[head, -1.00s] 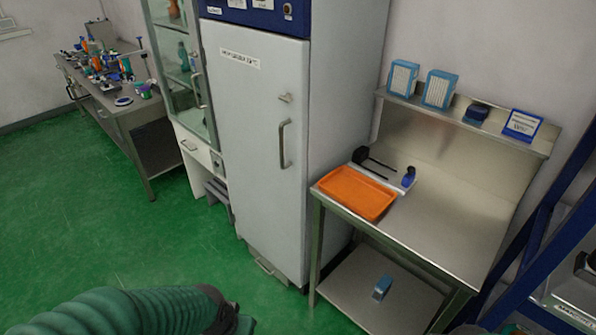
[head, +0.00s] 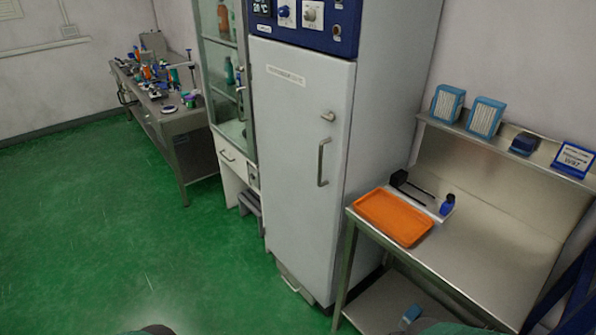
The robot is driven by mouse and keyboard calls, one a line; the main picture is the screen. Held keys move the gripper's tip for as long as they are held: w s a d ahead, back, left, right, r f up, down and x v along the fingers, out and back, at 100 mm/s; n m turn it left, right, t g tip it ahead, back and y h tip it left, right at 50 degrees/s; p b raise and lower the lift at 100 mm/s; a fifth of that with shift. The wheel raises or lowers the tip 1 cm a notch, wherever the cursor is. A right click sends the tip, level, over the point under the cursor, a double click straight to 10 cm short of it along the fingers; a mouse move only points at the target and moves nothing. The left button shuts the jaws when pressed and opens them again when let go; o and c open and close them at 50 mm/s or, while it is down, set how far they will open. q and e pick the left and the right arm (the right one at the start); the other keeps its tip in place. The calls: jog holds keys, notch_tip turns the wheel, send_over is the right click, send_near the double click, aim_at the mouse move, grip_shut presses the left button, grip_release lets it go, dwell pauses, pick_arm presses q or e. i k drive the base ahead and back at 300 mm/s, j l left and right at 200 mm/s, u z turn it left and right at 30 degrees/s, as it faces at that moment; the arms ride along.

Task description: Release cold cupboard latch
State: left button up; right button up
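The cold cupboard (head: 297,150) is a tall pale grey cabinet in the middle of the head view, with a blue control panel (head: 304,17) on top. Its door appears shut. A small latch (head: 328,116) sits near the door's right edge, above a vertical bar handle (head: 322,162). Neither gripper is in view. Only small dark green parts of my arms show at the bottom edge, well below and apart from the latch.
A steel table (head: 490,235) stands right of the cupboard, with an orange tray (head: 393,217) on it and boxes on its shelf. A glass-fronted cabinet (head: 228,80) stands left of the cupboard. A cluttered bench (head: 178,125) is further left. Green floor (head: 110,240) in front is clear.

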aim_at(330, 117)
jog(key=i+j, duration=0.35)
jog(key=i, duration=0.25)
jog(key=i+j+z, duration=0.1)
jog(key=i+j, duration=0.25)
jog(key=i, duration=0.25)
jog(key=i+j, duration=0.35)
jog(key=i, duration=0.25)
